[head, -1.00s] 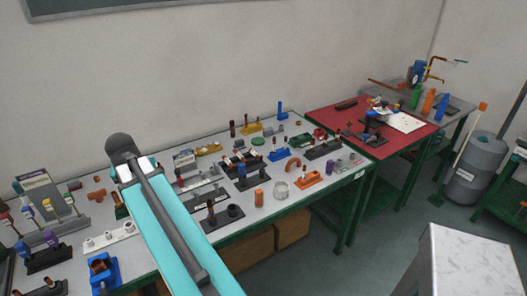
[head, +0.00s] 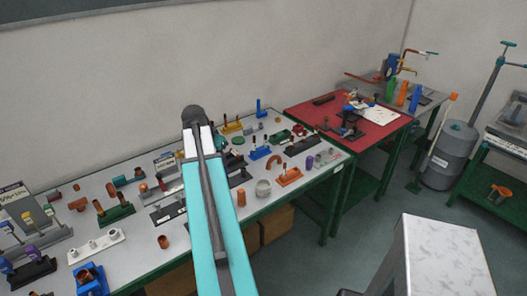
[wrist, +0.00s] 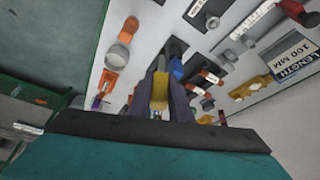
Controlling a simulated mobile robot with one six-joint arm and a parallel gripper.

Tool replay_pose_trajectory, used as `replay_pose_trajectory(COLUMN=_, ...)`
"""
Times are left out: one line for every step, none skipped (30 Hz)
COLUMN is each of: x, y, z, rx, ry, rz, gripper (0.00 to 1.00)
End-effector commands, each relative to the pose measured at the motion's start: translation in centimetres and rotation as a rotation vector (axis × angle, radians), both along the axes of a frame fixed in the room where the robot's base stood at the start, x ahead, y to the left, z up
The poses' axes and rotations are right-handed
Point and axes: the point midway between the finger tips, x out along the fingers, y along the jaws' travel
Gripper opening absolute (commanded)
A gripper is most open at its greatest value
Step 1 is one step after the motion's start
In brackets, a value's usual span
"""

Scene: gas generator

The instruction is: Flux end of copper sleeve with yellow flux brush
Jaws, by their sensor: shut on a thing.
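In the wrist view my gripper (wrist: 160,88) is shut on a yellow-handled piece (wrist: 160,92), apparently the flux brush, pointing away from the camera. Its far end is hard to make out against the bench clutter. In the head view my gripper and the brush are hidden behind my arm. Several copper-coloured pieces lie on the grey bench (head: 125,245), among them a short upright cylinder (head: 164,242) and a piece in a blue holder (head: 90,278). I cannot tell which one is the sleeve.
A pale round cup (head: 263,188) and an orange holder (head: 289,176) stand near the bench's front edge. Several small fixtures crowd the bench. A red mat (head: 385,125) with a dark fixture lies at its right. A pale-topped stand (head: 440,255) is at front right.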

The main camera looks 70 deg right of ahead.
Motion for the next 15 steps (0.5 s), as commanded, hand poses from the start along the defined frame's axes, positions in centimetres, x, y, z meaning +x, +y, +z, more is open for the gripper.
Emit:
replay_pose_trajectory(x=-1.5, y=-1.3, z=0.2, rx=0.001, ry=0.001, rz=-0.045, gripper=0.02)
replay_pose_trajectory(x=-2.4, y=-1.9, z=0.2, rx=0.001, ry=0.0, rz=-0.072, gripper=0.02)
replay_pose_trajectory(x=-3.5, y=-2.7, z=0.3, rx=0.001, ry=0.001, rz=-0.105, gripper=0.02)
replay_pose_trajectory(x=-4.4, y=-3.3, z=0.3, rx=0.001, ry=0.0, rz=-0.132, gripper=0.02)
replay_pose_trajectory(x=-5.2, y=-3.9, z=0.3, rx=0.001, ry=0.0, rz=-0.156, gripper=0.02)
replay_pose_trajectory(x=-6.4, y=-4.7, z=0.4, rx=0.0, ry=0.0, rz=-0.191, gripper=0.02)
replay_pose_trajectory(x=-7.3, y=-5.2, z=0.4, rx=0.0, ry=0.0, rz=-0.217, gripper=0.02)
replay_pose_trajectory(x=-8.2, y=-5.7, z=0.4, rx=0.0, ry=0.0, rz=-0.24, gripper=0.02)
replay_pose_trajectory(x=-9.3, y=-6.3, z=0.5, rx=-0.001, ry=0.001, rz=-0.271, gripper=0.02)
replay_pose_trajectory(x=-10.0, y=-6.7, z=0.5, rx=-0.001, ry=0.001, rz=-0.291, gripper=0.02)
replay_pose_trajectory(x=-10.7, y=-7.1, z=0.5, rx=-0.001, ry=0.0, rz=-0.311, gripper=0.02)
replay_pose_trajectory(x=-11.6, y=-7.5, z=0.5, rx=-0.001, ry=0.0, rz=-0.335, gripper=0.02)
replay_pose_trajectory(x=-12.2, y=-7.8, z=0.5, rx=-0.001, ry=0.0, rz=-0.351, gripper=0.02)
replay_pose_trajectory(x=-12.7, y=-8.0, z=0.5, rx=0.0, ry=0.0, rz=-0.364, gripper=0.02)
replay_pose_trajectory(x=-13.3, y=-8.3, z=0.5, rx=0.0, ry=0.0, rz=-0.38, gripper=0.02)
